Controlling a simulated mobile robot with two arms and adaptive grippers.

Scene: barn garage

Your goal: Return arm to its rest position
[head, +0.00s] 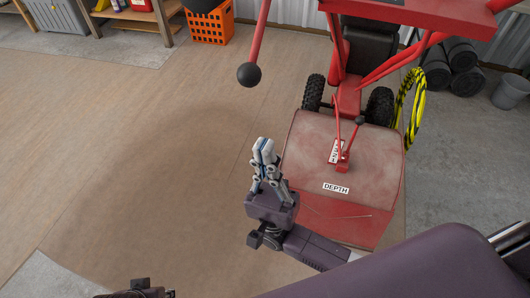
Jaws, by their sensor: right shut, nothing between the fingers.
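My right gripper (264,150) points up the picture, just left of the red machine's (380,175) sloping cover. Its fingers are together with nothing between them. It appears apart from the machine, and my purple right arm runs from it down to the lower right. The cover carries a "DEPTH" label (336,188) and a small red lever with a black knob (359,120). A small dark part of my left arm shows at the bottom edge; its fingers are out of view.
A long red lever ends in a black ball (249,75) above the gripper. A yellow-black hose (411,100), black rolls (462,60) and a grey bucket (511,92) stand at the right. An orange crate (209,27) stands at the back. The brown floor at left is clear.

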